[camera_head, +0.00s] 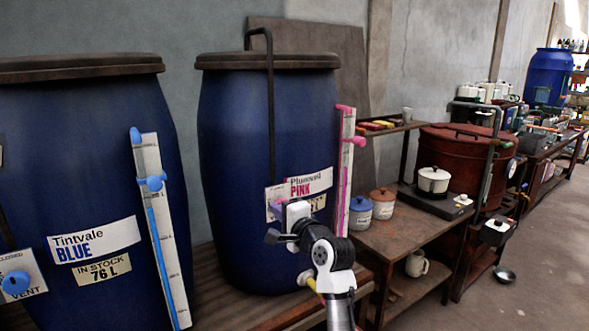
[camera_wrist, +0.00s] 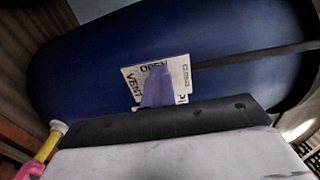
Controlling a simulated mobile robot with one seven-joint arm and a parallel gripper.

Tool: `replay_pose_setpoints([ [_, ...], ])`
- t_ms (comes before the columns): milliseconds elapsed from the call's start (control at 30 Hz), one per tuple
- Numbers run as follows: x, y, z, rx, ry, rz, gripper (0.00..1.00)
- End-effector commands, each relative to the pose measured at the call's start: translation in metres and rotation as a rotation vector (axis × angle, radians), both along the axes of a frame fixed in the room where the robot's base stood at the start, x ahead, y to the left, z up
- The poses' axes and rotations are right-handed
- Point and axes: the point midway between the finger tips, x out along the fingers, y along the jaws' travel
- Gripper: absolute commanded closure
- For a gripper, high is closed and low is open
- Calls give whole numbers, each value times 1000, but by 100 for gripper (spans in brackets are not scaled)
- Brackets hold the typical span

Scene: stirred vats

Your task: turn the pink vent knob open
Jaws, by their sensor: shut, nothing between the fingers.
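The pink vat (camera_head: 240,150) is a tall blue drum with a label reading Plumveil PINK. Its vent plate (camera_head: 270,192) is partly covered by my arm in the head view. In the wrist view the white vent plate (camera_wrist: 181,71) shows rotated, with OPEN and VENT readable. My gripper (camera_head: 276,209) is at the front of this plate, its purple fingers shut and empty. In the wrist view my gripper (camera_wrist: 156,72) covers the middle of the plate. The pink vent knob is not visible, seemingly hidden behind the fingers. I cannot tell whether the fingers touch it.
The blue vat (camera_head: 90,180) stands at left with its blue vent knob (camera_head: 15,283). A white gauge strip (camera_head: 345,170) with pink fittings stands right of the pink vat. A bench (camera_head: 405,235) with pots is beyond it. The floor at right is mostly clear.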

Motion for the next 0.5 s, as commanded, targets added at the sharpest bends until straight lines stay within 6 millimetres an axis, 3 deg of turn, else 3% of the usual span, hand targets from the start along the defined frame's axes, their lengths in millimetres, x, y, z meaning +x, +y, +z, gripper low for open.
replay_pose_setpoints([
  [500,1,-2,-16,1,4,-5,100],
])
